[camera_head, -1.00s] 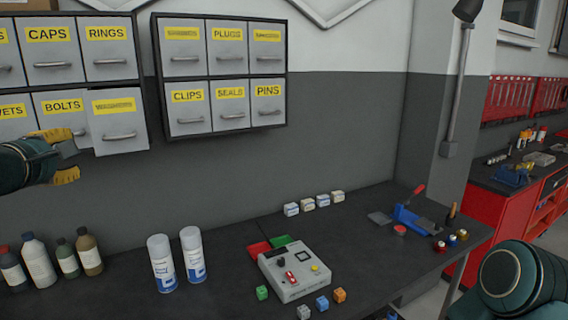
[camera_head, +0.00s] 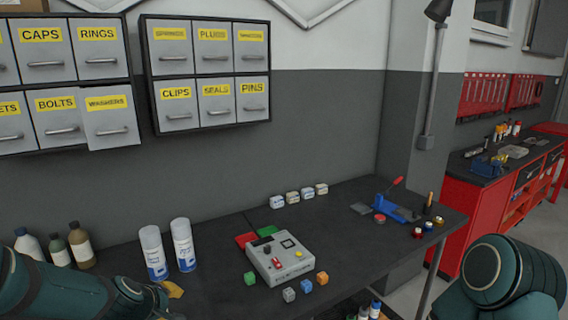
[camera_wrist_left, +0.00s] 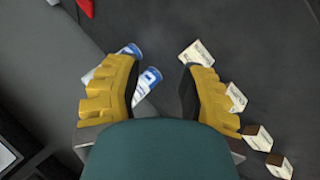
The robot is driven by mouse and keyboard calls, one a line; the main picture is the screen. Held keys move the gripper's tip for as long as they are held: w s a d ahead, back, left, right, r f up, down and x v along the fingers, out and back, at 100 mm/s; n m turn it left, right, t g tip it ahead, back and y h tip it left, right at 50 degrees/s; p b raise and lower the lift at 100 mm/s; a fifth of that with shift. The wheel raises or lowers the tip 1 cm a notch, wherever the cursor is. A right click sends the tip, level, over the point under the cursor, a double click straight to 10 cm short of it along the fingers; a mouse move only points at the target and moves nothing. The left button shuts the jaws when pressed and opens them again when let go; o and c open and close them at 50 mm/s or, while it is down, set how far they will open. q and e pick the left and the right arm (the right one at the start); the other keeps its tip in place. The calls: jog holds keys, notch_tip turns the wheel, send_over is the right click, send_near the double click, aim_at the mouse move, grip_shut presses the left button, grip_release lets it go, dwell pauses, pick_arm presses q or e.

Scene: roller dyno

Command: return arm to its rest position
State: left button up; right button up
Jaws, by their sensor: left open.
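My left gripper (camera_wrist_left: 158,85) has its yellow fingers spread wide with nothing between them in the left wrist view. It points down over the dark workbench (camera_head: 340,215). In the head view my left arm lies across the lower left, and only a yellow fingertip (camera_head: 175,289) shows past the wrist, near the spray cans. The washers drawer (camera_head: 110,122) at the upper left sticks out a little from its cabinet, and my left gripper is away from it. My right arm's rounded link shows at the lower right, but its gripper is out of frame.
A blue press (camera_head: 396,210) stands at right.

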pick_arm(q)
jog(key=s+d+f+m+g+h+b, duration=0.1)
jog(key=s+d+f+m+g, duration=0.1)
jog(key=s+d+f, duration=0.4)
jog(key=s+d+f+m+g+h+b, duration=0.1)
jog(key=s+d+f+m, duration=0.3)
jog(key=f, duration=0.8)
jog(key=s+d+f+m+g+h+b, duration=0.1)
jog(key=s+d+f+m+g+b, duration=0.2)
jog(key=s+d+f, duration=0.5)
jog(key=shift+s+f+m, duration=0.5)
jog(key=shift+s+f, duration=0.15)
jog(key=shift+f, duration=0.2)
